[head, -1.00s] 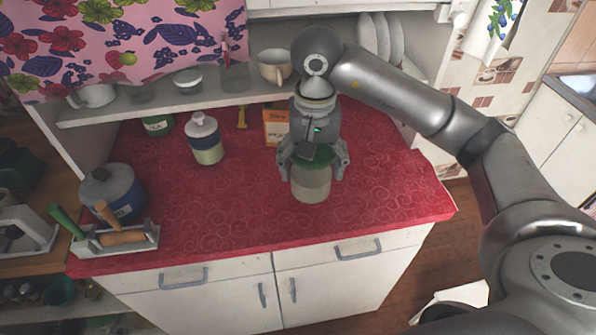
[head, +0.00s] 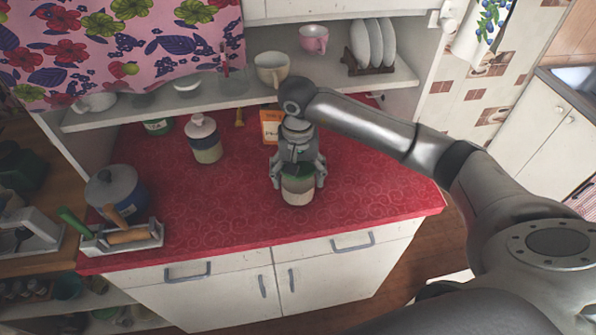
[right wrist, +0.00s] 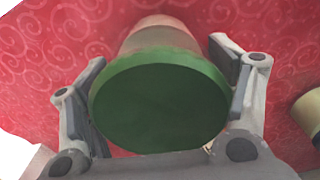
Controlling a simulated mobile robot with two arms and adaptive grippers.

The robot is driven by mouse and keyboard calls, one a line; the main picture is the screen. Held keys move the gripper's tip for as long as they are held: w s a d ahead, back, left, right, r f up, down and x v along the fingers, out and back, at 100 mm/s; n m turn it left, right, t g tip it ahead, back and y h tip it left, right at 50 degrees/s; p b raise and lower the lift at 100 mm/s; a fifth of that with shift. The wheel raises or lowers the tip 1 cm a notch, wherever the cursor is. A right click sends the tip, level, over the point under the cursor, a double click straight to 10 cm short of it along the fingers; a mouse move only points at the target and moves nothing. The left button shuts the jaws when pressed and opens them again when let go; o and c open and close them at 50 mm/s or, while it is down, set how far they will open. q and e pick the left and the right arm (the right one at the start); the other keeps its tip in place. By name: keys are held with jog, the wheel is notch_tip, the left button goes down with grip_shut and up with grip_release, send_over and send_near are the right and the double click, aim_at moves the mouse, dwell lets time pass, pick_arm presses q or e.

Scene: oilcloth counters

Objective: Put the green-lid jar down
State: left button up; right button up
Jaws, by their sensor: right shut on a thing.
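The green-lid jar (head: 298,192) is a pale jar with a wide green lid, over the front middle of the red counter (head: 225,205). My right gripper (head: 299,182) reaches down from above and is shut on it, one finger on each side. In the right wrist view the green lid (right wrist: 160,104) faces the camera between the two fingers, and the jar body (right wrist: 160,34) narrows away toward the red cloth. The jar looks upright and low; its base is partly hard to judge, so I cannot tell whether it touches the cloth. My left gripper is not in view.
An orange box (head: 271,127) stands behind the gripper. A white-topped jar (head: 205,139) and a green tin (head: 158,127) stand at the back left. The counter's right part is clear.

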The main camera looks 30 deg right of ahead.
jog(key=shift+f, duration=0.1)
jog(key=o, duration=2)
